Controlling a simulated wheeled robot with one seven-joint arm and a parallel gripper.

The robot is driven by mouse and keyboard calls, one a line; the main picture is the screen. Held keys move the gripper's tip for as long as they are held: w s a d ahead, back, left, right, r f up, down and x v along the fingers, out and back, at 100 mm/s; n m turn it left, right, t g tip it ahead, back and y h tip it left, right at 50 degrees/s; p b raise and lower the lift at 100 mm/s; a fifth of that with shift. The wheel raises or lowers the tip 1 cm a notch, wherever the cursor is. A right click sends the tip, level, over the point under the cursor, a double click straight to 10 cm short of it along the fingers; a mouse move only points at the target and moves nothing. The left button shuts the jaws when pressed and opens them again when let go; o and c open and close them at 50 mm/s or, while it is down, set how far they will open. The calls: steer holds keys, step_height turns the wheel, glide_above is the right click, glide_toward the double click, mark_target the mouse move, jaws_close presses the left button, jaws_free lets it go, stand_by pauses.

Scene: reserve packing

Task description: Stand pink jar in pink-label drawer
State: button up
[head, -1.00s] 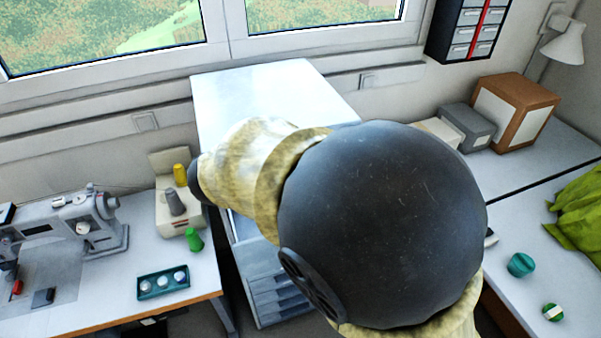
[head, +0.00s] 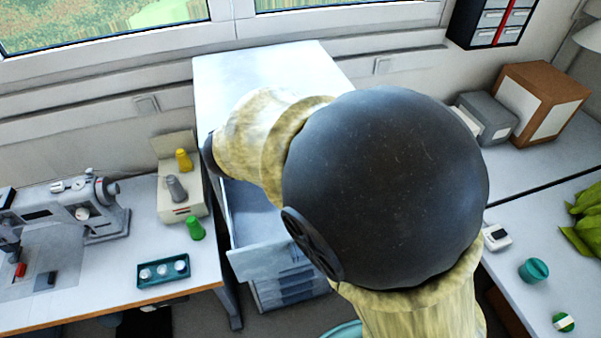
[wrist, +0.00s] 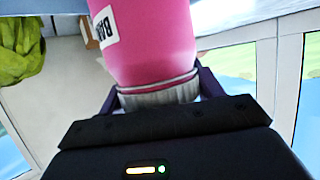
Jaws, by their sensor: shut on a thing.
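The pink jar (wrist: 148,40) fills the top middle of the wrist view, with part of a white label with dark letters showing. Its ribbed pale lid (wrist: 160,93) is between the fingers of my gripper (wrist: 160,97), which is shut on it. In the head view my arm hides both jar and gripper. A drawer (head: 262,263) stands pulled out from the white cabinet (head: 265,75); part of its inside shows and looks empty. The rest of it is behind my arm. I see no pink label on its front.
A sewing table at left holds a sewing machine (head: 75,212), spools and a teal tray (head: 163,272). A bench at right carries a grey box (head: 487,118), a brown box (head: 540,103), a teal pot (head: 533,270) and green cloth (head: 583,225).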

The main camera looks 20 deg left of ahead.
step_height(320, 180, down, 13)
steer(key=p, duration=0.1)
steer(key=shift+r+p, duration=0.15)
steer(key=shift+p, duration=0.15)
steer(key=p+x, duration=0.3)
steer(key=x, duration=0.1)
steer(key=shift+w+r, duration=0.2)
steer(key=shift+r, duration=0.05)
steer(key=shift+s, duration=0.15)
steer(key=shift+f, duration=0.15)
